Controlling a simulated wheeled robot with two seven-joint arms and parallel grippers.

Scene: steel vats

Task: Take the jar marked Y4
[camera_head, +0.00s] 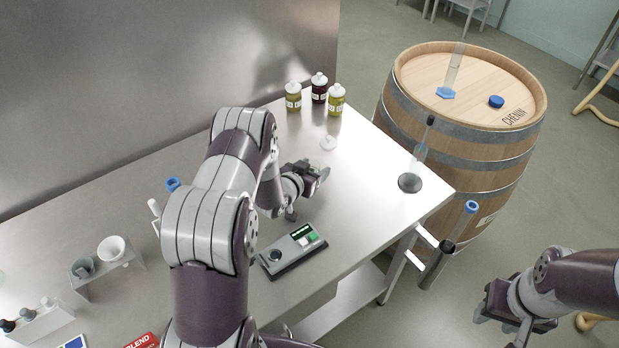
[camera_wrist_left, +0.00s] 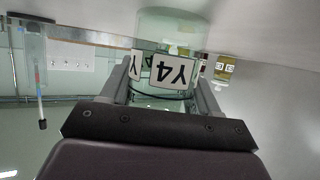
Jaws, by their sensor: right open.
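The jar marked Y4 (camera_wrist_left: 172,72) is clear glass with white labels. In the left wrist view it appears upside down, in line with the space between the fingers of my left gripper (camera_wrist_left: 164,85). In the head view a small pale, clear object (camera_head: 328,142), which looks like this jar, stands on the steel table just beyond my left gripper (camera_head: 320,172). The fingers are apart, and I see no clear grip on the jar. My right gripper (camera_head: 512,308) is open and empty, beyond the table's right side.
Several capped bottles (camera_head: 319,88) stand at the table's back corner. A glass cylinder (camera_head: 418,160) stands near the right edge. A device with a green display (camera_head: 291,250) lies in front of my left gripper. A wooden barrel (camera_head: 455,135) stands beyond the table.

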